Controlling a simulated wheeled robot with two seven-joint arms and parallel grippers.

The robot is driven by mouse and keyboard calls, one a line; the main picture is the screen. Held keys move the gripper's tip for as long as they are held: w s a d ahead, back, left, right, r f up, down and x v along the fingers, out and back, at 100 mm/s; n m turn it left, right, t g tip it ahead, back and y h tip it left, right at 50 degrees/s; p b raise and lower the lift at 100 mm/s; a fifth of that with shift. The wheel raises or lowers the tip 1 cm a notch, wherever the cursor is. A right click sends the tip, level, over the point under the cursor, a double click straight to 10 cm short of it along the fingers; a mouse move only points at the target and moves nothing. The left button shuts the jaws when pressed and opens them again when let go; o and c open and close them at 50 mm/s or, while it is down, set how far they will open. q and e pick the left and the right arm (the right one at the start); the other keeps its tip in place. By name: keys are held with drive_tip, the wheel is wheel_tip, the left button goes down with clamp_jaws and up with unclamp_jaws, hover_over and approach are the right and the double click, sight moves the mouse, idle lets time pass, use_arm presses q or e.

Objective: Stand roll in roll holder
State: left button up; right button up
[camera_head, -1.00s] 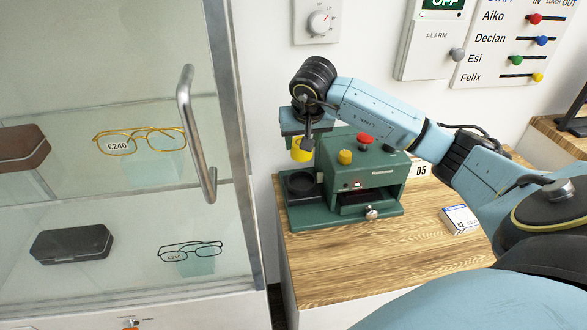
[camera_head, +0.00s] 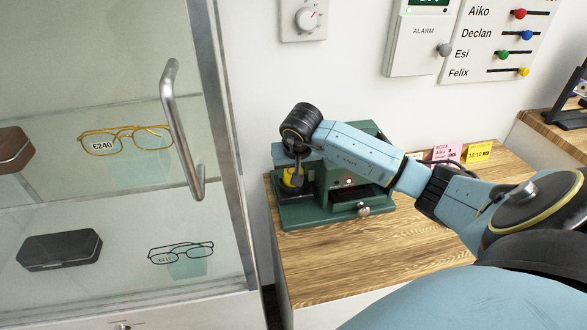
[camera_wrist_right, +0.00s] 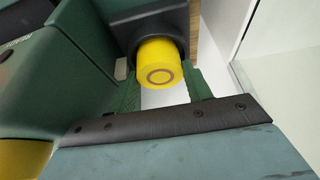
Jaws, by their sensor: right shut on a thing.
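The yellow roll (camera_head: 291,178) is upright in my right gripper (camera_head: 297,176), at the left side of the green machine (camera_head: 345,200). It also shows in the right wrist view as a yellow cylinder (camera_wrist_right: 160,66) with a ring on its end face. The dark round roll holder (camera_wrist_right: 130,32) is around or just behind the roll's far end. I cannot tell how deep the roll sits in it. In the head view the holder is mostly hidden by the roll and gripper. My right gripper is shut on the roll. My left gripper is not in view.
A glass cabinet (camera_head: 228,170) with a metal handle (camera_head: 183,130) and glasses stands at the left. The wooden top (camera_head: 400,235) in front of the machine is clear. Pink (camera_head: 447,152) and yellow (camera_head: 478,151) notes stand behind my arm.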

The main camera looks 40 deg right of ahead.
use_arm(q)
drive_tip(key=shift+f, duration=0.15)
use_arm(e)
drive_tip(key=shift+f, duration=0.15)
drive_tip(key=o, duration=1)
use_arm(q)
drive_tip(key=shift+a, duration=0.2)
use_arm(e)
drive_tip(key=shift+o, duration=0.4)
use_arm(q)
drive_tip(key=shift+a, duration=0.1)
use_arm(e)
drive_tip(key=shift+r, duration=0.25)
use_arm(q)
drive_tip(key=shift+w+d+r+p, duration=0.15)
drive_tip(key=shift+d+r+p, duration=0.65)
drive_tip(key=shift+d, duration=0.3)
use_arm(e)
drive_tip(key=v, duration=1.1)
drive_tip(key=shift+s+r, duration=0.2)
drive_tip(key=shift+r, duration=0.15)
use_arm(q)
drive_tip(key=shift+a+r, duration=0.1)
use_arm(e)
drive_tip(key=shift+a, duration=0.1)
